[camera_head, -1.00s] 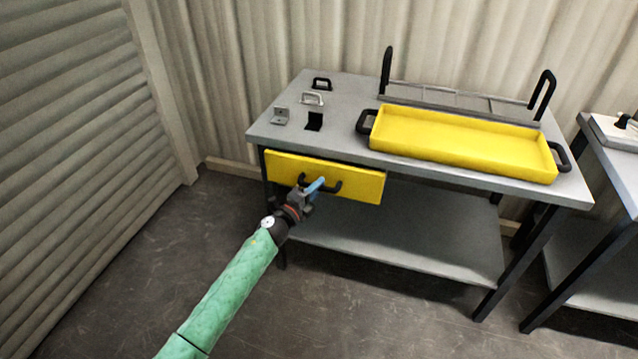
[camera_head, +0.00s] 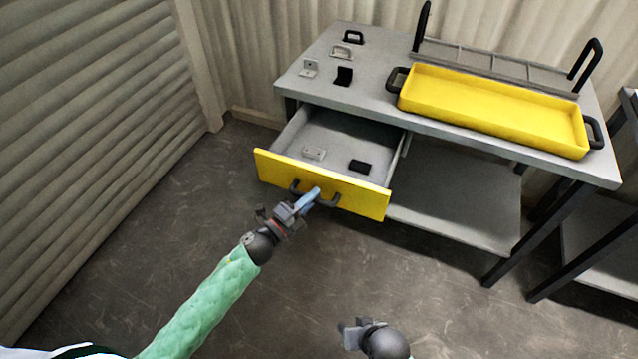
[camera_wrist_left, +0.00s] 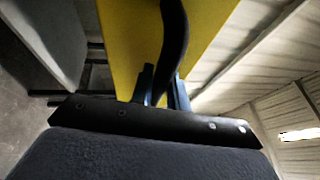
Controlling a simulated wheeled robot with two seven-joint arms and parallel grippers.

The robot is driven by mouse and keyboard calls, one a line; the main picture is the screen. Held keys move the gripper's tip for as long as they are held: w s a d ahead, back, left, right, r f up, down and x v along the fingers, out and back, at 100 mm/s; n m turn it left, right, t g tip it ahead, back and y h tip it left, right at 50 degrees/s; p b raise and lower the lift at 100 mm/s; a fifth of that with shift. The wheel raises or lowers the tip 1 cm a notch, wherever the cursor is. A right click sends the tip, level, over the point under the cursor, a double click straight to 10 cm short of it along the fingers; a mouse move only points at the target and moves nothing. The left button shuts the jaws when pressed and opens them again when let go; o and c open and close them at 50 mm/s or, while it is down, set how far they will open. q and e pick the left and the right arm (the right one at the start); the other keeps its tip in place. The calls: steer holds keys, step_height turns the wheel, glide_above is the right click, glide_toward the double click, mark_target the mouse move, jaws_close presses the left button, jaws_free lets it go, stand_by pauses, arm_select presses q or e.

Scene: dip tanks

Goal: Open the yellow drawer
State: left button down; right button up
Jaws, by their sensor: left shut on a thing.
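The yellow drawer (camera_head: 350,190) under the grey table stands pulled well out, its grey inside showing. My left gripper (camera_head: 308,199) is shut on the drawer's black handle (camera_head: 328,201). In the left wrist view the handle (camera_wrist_left: 175,45) runs between the fingers in front of the yellow front (camera_wrist_left: 130,40). My right gripper (camera_head: 350,335) shows at the bottom edge, away from the drawer; its fingers are too unclear to judge.
The grey table (camera_head: 375,100) bears a yellow tray (camera_head: 490,105) with black handles, a rack (camera_head: 500,65) behind it, and several small brackets at left. A lower shelf (camera_head: 460,205) lies beneath. A second table stands at right. The floor in front is clear.

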arm_select(q)
steer(key=shift+s+a, duration=0.3)
steer(key=shift+s, duration=0.55)
arm_select(e)
steer(key=shift+f, duration=0.2)
arm_select(q)
steer(key=c, duration=1.4)
jaws_free()
steer(key=shift+o, duration=0.2)
arm_select(e)
steer(key=shift+r, duration=0.1)
